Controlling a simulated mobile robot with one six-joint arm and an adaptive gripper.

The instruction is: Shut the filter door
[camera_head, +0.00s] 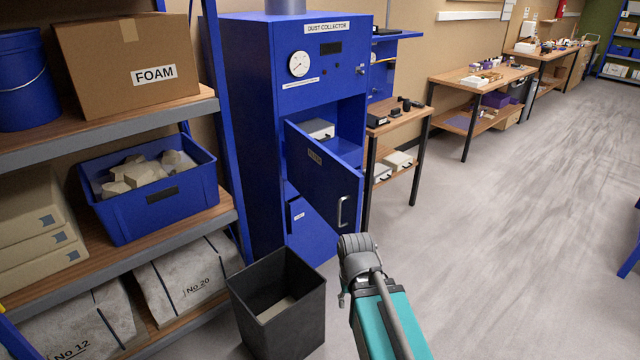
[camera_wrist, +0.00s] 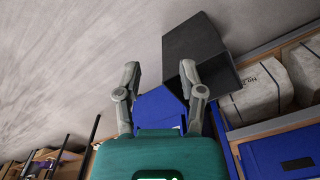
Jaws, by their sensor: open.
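The blue dust collector (camera_head: 250,110) stands against the wall in the head view. Its filter door (camera_head: 322,180) is hinged on the left and stands open, swung out toward me, with a silvery handle (camera_head: 342,212) near its right edge. The compartment behind it is partly visible and holds a pale filter box (camera_head: 318,130). In the head view my arm's end is below and right of the door, and its fingertips are not clear. In the wrist view my gripper (camera_wrist: 159,72) is open and empty. A blue panel (camera_wrist: 158,108) shows between and behind its fingers; I cannot tell whether they touch.
A black open bin (camera_head: 278,305) stands on the floor in front of the collector, also in the wrist view (camera_wrist: 195,50). A loaded shelf rack (camera_head: 190,108) is at left. A wooden workbench (camera_head: 400,122) is just right of the collector.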

